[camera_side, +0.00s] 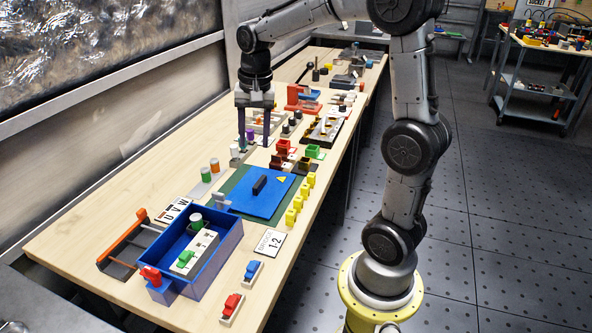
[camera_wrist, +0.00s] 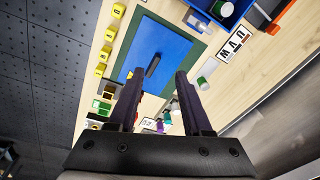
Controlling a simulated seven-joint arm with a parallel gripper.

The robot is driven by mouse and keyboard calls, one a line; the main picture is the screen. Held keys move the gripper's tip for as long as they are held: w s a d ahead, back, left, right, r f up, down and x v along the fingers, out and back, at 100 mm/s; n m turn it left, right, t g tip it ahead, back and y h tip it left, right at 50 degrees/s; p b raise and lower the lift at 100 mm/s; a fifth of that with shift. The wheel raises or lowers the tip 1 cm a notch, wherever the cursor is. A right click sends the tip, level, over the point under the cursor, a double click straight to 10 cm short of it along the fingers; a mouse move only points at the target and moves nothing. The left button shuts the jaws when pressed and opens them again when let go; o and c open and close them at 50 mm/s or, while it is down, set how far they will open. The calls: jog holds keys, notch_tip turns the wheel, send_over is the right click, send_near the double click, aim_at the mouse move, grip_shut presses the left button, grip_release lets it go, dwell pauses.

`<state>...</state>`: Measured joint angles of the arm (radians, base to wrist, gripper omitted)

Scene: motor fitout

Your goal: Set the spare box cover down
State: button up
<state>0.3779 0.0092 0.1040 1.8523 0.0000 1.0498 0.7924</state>
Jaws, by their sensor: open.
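The blue box cover (camera_side: 249,199), a flat plate with a black bar handle (camera_side: 260,185) and a yellow warning triangle, lies flat on a green mat (camera_side: 236,183). In the wrist view the cover (camera_wrist: 168,45) lies ahead of the fingers, with its handle (camera_wrist: 152,66) seen near the gap between the fingertips. My gripper (camera_side: 253,145) is open and empty, pointing down beyond the mat's far edge, apart from the cover. Its two fingers also show spread in the wrist view (camera_wrist: 158,75).
An open blue box (camera_side: 228,243) with a terminal block inside stands nearer the camera. Yellow blocks (camera_side: 299,202) line the mat's right side. Red and green parts (camera_side: 312,151) stand right of my gripper. Orange and green cylinders (camera_side: 206,173) stand left of the mat.

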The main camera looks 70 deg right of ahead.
jog(key=s+a+r+n+t, duration=0.1)
jog(key=s+a+n+t, duration=0.3)
jog(key=s+a+n, duration=0.9)
jog(key=s, duration=0.4)
jog(key=shift+y, duration=0.3)
